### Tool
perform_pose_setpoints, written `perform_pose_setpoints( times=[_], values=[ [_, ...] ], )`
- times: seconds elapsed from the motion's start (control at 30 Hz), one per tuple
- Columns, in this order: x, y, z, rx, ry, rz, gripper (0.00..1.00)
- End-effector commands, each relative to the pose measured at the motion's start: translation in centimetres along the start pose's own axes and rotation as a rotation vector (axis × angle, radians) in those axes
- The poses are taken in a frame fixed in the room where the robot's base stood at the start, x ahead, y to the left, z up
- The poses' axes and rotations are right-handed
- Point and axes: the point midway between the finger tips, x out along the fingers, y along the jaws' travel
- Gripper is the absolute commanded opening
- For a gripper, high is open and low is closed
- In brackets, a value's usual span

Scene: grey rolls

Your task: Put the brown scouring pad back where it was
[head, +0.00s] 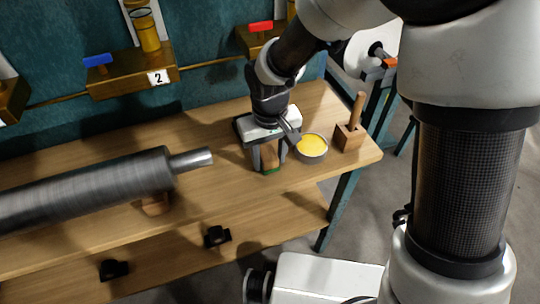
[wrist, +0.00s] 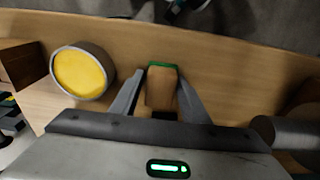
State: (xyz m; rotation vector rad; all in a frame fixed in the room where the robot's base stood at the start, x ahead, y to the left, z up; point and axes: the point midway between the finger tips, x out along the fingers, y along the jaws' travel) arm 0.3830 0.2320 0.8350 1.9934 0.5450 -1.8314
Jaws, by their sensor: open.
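The brown scouring pad (head: 268,158) is on the wooden workbench (head: 232,190), below my gripper (head: 268,164). In the wrist view the brown pad (wrist: 160,92) lies between the two fingers of my gripper (wrist: 161,78), with a green strip along its far edge. The fingers are spread on either side of it, and the jaws are open. I cannot tell whether either finger touches the pad. The pad's near end is partly hidden by the gripper body.
A round grey tin with yellow contents (head: 312,147) stands just right of my gripper. Beyond it is a wooden block with an upright handle (head: 349,135). A large grey roll (head: 90,188) lies at the left. Bare bench lies in front of the pad.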

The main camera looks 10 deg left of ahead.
Motion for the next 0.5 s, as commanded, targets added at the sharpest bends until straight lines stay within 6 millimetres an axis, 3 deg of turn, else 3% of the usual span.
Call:
perform_pose_setpoints(
  times=[0.1,0.23,0.5],
  values=[
    [0.3,-0.8,0.3,-0.007,-0.007,-0.009,0.54],
    [-0.9,-0.7,0.2,-0.007,-0.006,-0.008,0.54],
    [-6.5,-0.3,-0.1,-0.002,0.002,-0.004,0.54]
  ],
)
